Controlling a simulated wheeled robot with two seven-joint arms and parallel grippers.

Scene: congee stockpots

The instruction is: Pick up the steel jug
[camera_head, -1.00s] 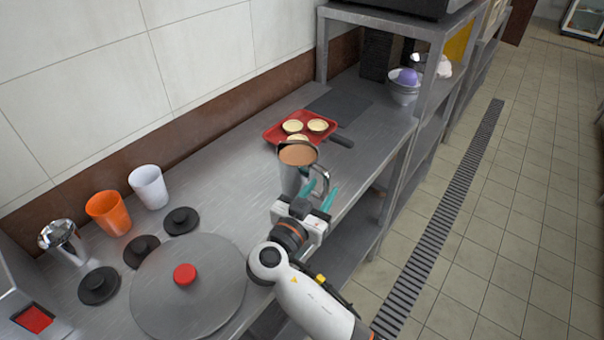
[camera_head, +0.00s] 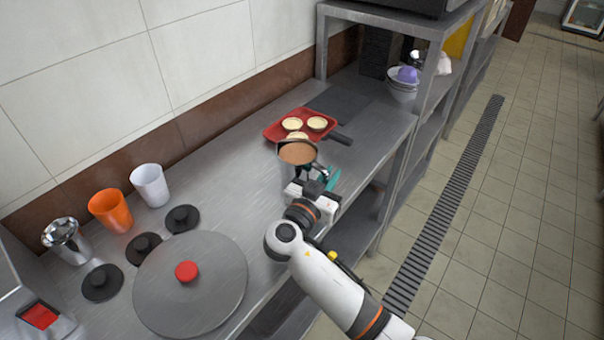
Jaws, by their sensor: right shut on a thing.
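The steel jug (camera_head: 284,163) stands upright on the steel counter, filled with a brown liquid. Its handle faces right, towards the counter's front edge. My right gripper (camera_head: 322,180) is at the handle side of the jug, shut on the handle, with its teal fingers partly hidden by the gripper body. I cannot tell whether the jug's base is clear of the counter. My left gripper is out of view.
A red tray (camera_head: 272,133) with pale round pastries sits just behind the jug. A large round lid (camera_head: 215,300), several dark lids, an orange cup (camera_head: 110,210), a white cup (camera_head: 150,186) and a steel cup (camera_head: 65,240) stand left. A shelf post (camera_head: 424,90) rises at right.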

